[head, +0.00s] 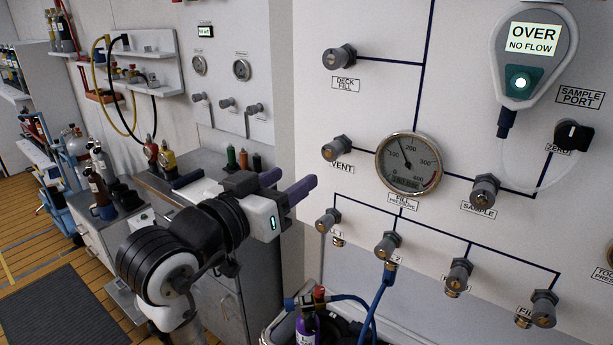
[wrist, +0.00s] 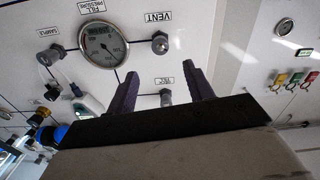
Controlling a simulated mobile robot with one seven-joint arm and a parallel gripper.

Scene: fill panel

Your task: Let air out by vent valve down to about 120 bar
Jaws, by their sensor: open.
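The vent valve (head: 337,148) is a grey knob on the white panel, above its VENT label (head: 341,169). In the wrist view the vent valve (wrist: 160,43) appears upside down, beyond the fingertips. The round fill pressure gauge (head: 408,163) is to its right; its needle points up-left between the 100 and 200 marks. The gauge also shows in the wrist view (wrist: 102,44). My gripper (head: 286,183) is open and empty, its purple fingers left of and below the vent valve, apart from it. In the wrist view the fingers (wrist: 165,78) straddle another knob's image.
The deck fill valve (head: 339,57) is above the vent valve, and the sample valve (head: 485,191) is right of the gauge. Several fill valves line the panel below. A meter (head: 532,39) reads OVER NO FLOW. Small bottles (head: 243,159) stand on the counter behind my gripper.

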